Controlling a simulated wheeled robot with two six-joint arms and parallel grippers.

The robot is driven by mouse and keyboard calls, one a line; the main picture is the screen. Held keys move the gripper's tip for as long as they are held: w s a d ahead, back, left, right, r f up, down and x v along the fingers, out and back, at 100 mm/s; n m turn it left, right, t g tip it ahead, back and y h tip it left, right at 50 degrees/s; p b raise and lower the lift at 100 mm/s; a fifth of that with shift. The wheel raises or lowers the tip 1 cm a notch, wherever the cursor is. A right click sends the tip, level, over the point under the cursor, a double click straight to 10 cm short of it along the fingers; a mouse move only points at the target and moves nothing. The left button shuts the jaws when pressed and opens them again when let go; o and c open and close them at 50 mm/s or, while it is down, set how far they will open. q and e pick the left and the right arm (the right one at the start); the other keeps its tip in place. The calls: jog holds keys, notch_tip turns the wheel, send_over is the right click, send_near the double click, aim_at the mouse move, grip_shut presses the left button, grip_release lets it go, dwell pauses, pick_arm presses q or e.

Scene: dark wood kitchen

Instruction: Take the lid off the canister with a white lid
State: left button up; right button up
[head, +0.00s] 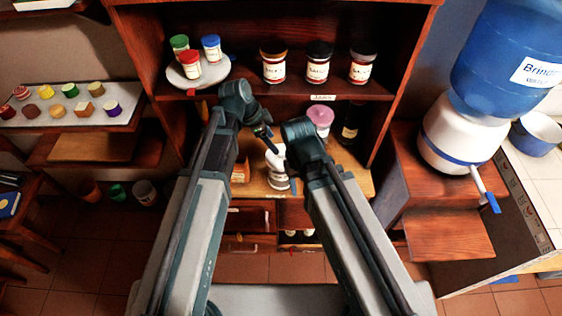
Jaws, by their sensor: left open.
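The canister (278,181) with a white lid (276,153) stands upright on the lower shelf, partly hidden by my right arm. Its lid looks seated on it or just above it; I cannot tell which. My left gripper (265,134) is open, just above and slightly left of the white lid. It points down toward the lid, and I see nothing held in it. My right arm reaches in just right of the canister, and its gripper is hidden behind its own wrist.
A pink-lidded jar (321,117) and a dark bottle (350,127) stand right of the canister. The shelf above (225,90) holds several jars, some on a round white tray (173,75). A blue-and-white water dispenser (447,139) stands at the right.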

aim_at(281, 151)
pick_arm(q)
jog(key=shift+b+x, duration=0.3)
jog(key=shift+x, duration=0.5)
pick_arm(e)
jog(key=shift+f, duration=0.65)
pick_arm(q)
jog(key=b+x, duration=0.4)
jog(key=x, duration=0.1)
jog(key=shift+w+b, duration=0.1)
jog(key=shift+b, duration=0.25)
pick_arm(e)
notch_tip(281, 151, down, 5)
jog(key=shift+r, duration=0.15)
pick_arm(q)
grip_shut()
